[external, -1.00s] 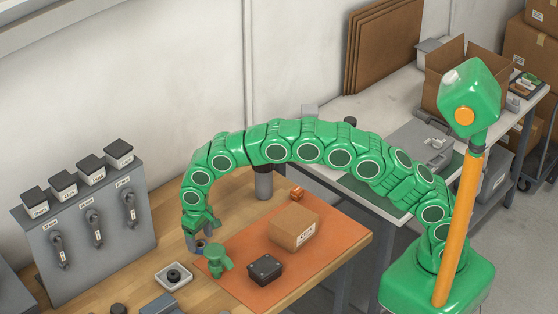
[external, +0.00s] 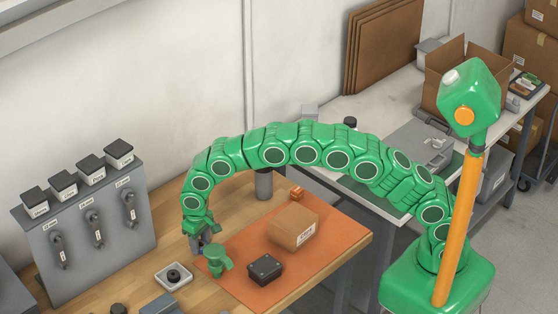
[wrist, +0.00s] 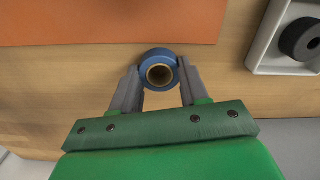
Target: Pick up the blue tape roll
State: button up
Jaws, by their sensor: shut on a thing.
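The blue tape roll (wrist: 159,57) has a brown cardboard core and shows at the top middle of the wrist view. My gripper (wrist: 158,72) has one grey finger on each side of the roll, and both fingertips touch its sides. It is shut on the roll. In the external view my gripper (external: 202,244) is low over the wooden bench, by the left edge of the orange mat. The roll is mostly hidden by the fingers there. I cannot tell whether the roll is clear of the bench.
The orange mat (external: 238,283) holds a cardboard box (external: 293,227) and a black box (external: 265,269). A pale tray (external: 162,279) with a black roll (external: 173,275) stands close to my gripper.

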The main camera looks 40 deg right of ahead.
jog(key=shift+r, duration=0.1)
jog(key=shift+r, duration=1.6)
jog(key=shift+s+d+r, duration=0.35)
jog(key=shift+s+r, duration=0.1)
jog(key=shift+r, duration=0.1)
jog(key=s+d+r, duration=0.8)
jog(key=s, duration=0.2)
jog(key=shift+r, duration=0.25)
